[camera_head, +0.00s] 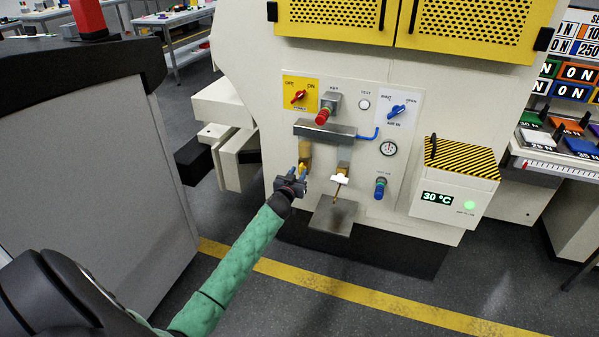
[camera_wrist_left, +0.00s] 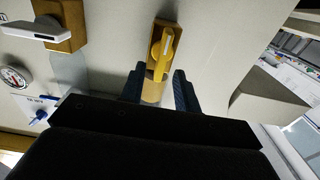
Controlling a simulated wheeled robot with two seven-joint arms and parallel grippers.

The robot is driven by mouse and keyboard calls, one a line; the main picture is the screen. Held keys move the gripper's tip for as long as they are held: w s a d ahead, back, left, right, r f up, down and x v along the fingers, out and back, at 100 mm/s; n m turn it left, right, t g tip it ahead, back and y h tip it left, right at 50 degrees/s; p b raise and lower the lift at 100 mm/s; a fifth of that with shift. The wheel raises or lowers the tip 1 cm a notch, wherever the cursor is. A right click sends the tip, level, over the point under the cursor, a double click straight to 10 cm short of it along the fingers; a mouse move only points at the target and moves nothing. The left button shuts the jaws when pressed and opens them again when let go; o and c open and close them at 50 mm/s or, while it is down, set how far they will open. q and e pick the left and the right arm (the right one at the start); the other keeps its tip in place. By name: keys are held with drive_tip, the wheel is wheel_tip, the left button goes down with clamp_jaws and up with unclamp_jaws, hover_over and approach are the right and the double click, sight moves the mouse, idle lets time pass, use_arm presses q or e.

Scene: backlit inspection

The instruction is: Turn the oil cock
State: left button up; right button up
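Two small brass cocks sit low on the cream machine front. One has a yellow lever (camera_head: 303,169) on a brass body (camera_head: 305,150); the lever also shows in the left wrist view (camera_wrist_left: 166,45). The other has a white lever (camera_head: 341,179), also at upper left in the left wrist view (camera_wrist_left: 35,29). No readable label tells which is the oil cock. My left gripper (camera_head: 294,174) is at the yellow lever. In the left wrist view its open fingers (camera_wrist_left: 157,78) lie either side of the lever's near end; I see no contact. My right gripper is out of view.
A metal plate (camera_head: 333,214) sits below the white-levered cock. A grey bar (camera_head: 325,132) juts out above both cocks. A gauge (camera_head: 388,148) and a blue-topped knob (camera_head: 380,187) are to the right. A striped-top box (camera_head: 455,190) stands farther right.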

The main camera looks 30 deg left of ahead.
use_arm(q)
drive_tip(key=shift+x, duration=1)
drive_tip(key=shift+c, duration=0.4)
clamp_jaws()
